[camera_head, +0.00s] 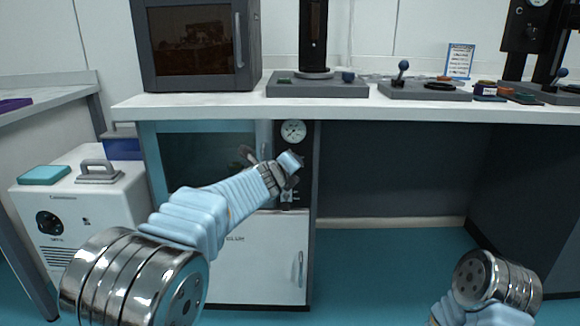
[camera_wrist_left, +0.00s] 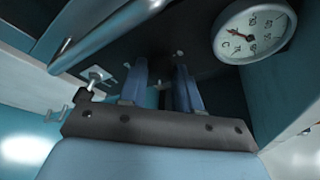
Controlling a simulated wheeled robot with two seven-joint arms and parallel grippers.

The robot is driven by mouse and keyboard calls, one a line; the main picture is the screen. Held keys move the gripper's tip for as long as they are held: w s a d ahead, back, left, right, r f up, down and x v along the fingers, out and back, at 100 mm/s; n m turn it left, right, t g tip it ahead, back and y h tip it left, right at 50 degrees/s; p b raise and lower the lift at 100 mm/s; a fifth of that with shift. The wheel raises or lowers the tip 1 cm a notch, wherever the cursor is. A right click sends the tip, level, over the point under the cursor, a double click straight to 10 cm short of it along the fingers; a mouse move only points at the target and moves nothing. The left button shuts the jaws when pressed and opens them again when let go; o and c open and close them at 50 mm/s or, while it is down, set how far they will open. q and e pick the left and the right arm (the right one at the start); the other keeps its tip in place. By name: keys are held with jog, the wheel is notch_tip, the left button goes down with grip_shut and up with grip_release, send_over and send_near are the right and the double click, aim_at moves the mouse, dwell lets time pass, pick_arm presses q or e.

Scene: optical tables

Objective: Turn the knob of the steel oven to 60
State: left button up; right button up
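The steel oven appears to be the blue-and-white cabinet (camera_head: 265,255) under the table, with a glass window and a dark control panel. A round white dial gauge (camera_head: 293,131) sits at the panel's top and also shows large in the left wrist view (camera_wrist_left: 253,31). My left gripper (camera_head: 256,152) is in front of the oven beside the panel. In the left wrist view its two fingers (camera_wrist_left: 161,75) stand apart with a dark gap between them. I cannot make out the knob or its setting; the gripper and wrist cover part of the panel. My right gripper is out of view.
A dark oven (camera_head: 197,45) and several stands are on the table (camera_head: 330,107) above. A white box (camera_head: 95,235) with a black dial is left of the oven. A metal handle bar (camera_wrist_left: 115,35) is close to the left gripper. The space under the table at right is open.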

pick_arm(q)
jog(key=o, duration=0.4)
jog(key=b+v, duration=0.5)
jog(key=v, duration=0.8)
jog(key=shift+s, duration=0.4)
jog(key=shift+a, duration=0.1)
